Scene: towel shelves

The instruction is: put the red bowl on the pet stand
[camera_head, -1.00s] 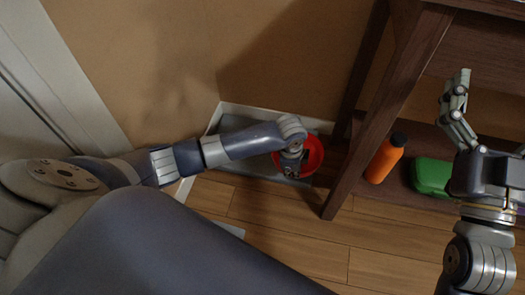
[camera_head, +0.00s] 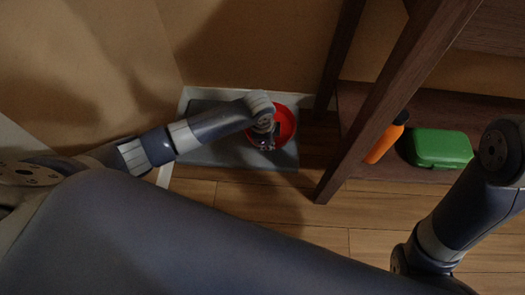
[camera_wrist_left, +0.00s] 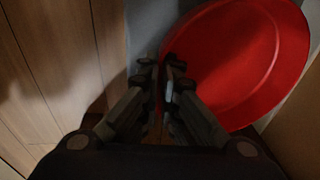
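The red bowl (camera_head: 285,122) is at the right end of the flat grey pet stand (camera_head: 212,152), low by the wall. I cannot tell whether its base rests on the stand or is slightly above it. My left gripper (camera_head: 262,140) is at the bowl's left side and covers part of it. In the left wrist view, the left fingers (camera_wrist_left: 160,76) are close together with the rim of the bowl (camera_wrist_left: 255,60) between them. My right forearm shows at the right, but its gripper is out of view.
A dark wooden shelf unit (camera_head: 382,85) stands right of the stand, its leg close to the bowl. An orange bottle (camera_head: 384,142) and a green box (camera_head: 440,148) sit on its lower shelf. The wooden floor (camera_head: 270,210) in front is clear.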

